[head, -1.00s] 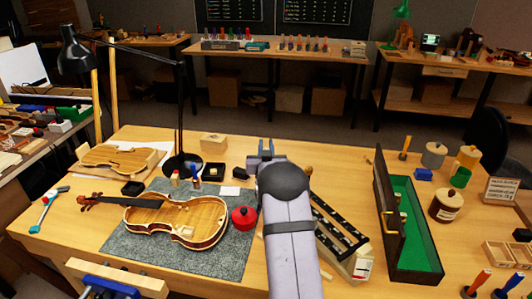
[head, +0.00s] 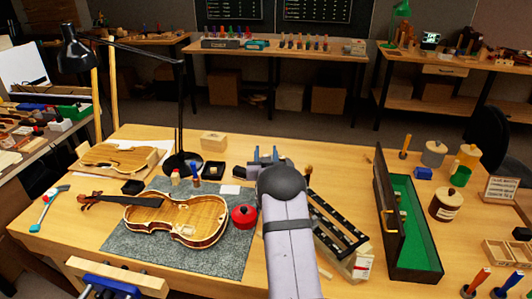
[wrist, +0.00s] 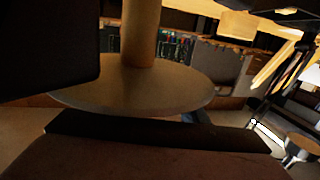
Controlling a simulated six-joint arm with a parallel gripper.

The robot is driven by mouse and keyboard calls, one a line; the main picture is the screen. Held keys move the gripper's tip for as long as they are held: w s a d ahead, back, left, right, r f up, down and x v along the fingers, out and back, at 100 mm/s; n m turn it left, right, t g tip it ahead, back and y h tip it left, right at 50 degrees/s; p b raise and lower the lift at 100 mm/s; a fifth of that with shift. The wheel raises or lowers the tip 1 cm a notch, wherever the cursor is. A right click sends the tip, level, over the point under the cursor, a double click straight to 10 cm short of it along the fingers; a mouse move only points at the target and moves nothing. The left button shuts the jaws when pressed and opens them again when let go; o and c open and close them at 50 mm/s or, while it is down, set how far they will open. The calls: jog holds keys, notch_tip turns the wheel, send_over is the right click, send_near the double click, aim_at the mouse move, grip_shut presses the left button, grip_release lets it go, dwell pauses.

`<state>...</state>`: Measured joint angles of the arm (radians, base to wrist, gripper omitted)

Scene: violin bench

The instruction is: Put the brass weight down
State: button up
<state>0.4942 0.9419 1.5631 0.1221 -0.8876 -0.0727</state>
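The brass weight (wrist: 140,88) fills the middle of the wrist view as a round, dull brass disc with a thick upright stem (wrist: 141,35). Dark finger shapes of my gripper cover its left side and its lower edge. It sits between them, and the fingers appear to be shut on it, though the contact is not clear. In the head view my gripper (head: 266,154) is over the back middle of the bench, its blue fingers apart. The weight is hidden there behind my arm, and its height above the bench cannot be told.
A violin (head: 178,220) lies on a grey mat (head: 128,247) to the left, with a red pot (head: 244,217) beside it. A black lamp (head: 182,110) and a small wooden box (head: 214,141) stand behind. An open green-lined case (head: 415,235) lies to the right.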

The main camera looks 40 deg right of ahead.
jog(key=shift+p, duration=0.35)
jog(key=shift+s+a+f, duration=0.1)
jog(key=shift+s+a, duration=0.15)
jog(key=shift+s, duration=0.1)
jog(key=b+v, duration=0.4)
jog(key=v, duration=0.7)
jog(key=shift+o, duration=0.5)
jog(key=shift+s+d, duration=0.1)
jog(key=shift+s, duration=0.05)
